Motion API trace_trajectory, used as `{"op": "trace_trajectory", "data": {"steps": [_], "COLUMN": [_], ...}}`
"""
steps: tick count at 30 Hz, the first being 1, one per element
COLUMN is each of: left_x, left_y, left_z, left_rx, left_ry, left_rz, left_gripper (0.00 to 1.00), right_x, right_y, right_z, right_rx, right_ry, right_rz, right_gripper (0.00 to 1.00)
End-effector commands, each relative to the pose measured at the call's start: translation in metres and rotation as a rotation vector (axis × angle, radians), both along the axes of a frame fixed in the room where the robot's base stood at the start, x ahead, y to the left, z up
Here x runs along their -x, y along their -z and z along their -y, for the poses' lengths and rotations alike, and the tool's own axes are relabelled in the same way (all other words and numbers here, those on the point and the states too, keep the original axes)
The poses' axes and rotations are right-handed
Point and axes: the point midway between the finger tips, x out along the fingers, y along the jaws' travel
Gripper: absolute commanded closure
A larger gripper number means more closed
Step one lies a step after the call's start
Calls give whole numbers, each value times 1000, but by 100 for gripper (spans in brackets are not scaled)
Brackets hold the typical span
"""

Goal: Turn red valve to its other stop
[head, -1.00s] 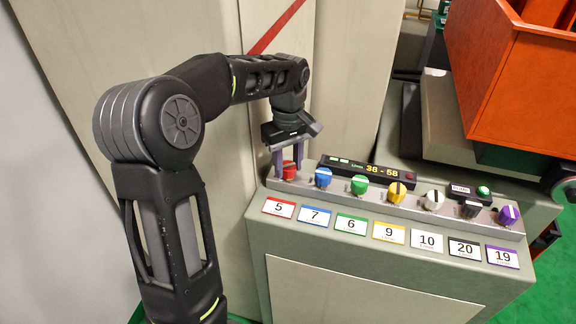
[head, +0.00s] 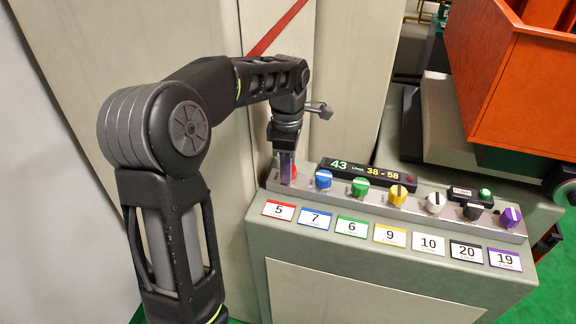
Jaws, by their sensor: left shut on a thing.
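The red valve (head: 294,172) is a small knob at the left end of a row of coloured knobs on the grey console. My left gripper (head: 287,172) comes down from above and is shut on it, with one finger in front hiding much of the knob. The knob's pointer mark cannot be seen. The card below the red valve (head: 279,210) reads 5. The display (head: 365,172) behind the knobs reads 43 in green and 38 - 58 in yellow. My right gripper is not in view.
Close to the right of the red valve is a blue knob (head: 323,179), then green (head: 359,186), yellow (head: 398,193), white, black and purple knobs. A lit green button (head: 486,193) sits at the right. An orange bin (head: 520,90) stands at the upper right.

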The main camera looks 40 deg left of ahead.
Motion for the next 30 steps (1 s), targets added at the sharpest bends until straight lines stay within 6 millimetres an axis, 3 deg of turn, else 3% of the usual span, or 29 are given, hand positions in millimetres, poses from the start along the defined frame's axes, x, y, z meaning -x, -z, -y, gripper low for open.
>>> {"op": "trace_trajectory", "data": {"steps": [9,21,22,30], "left_x": [0,0,0,0], "left_y": [-1,0,0,0], "left_z": [0,0,0,0], "left_rx": [0,0,0,0], "left_ry": [-102,-111,-111,-109], "left_rz": [1,2,2,1], "left_gripper": [100,100,62,42], "right_x": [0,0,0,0], "right_y": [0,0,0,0], "right_z": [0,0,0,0], "right_rx": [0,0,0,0], "right_ry": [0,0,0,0], "right_rz": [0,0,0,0], "right_gripper": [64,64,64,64]}}
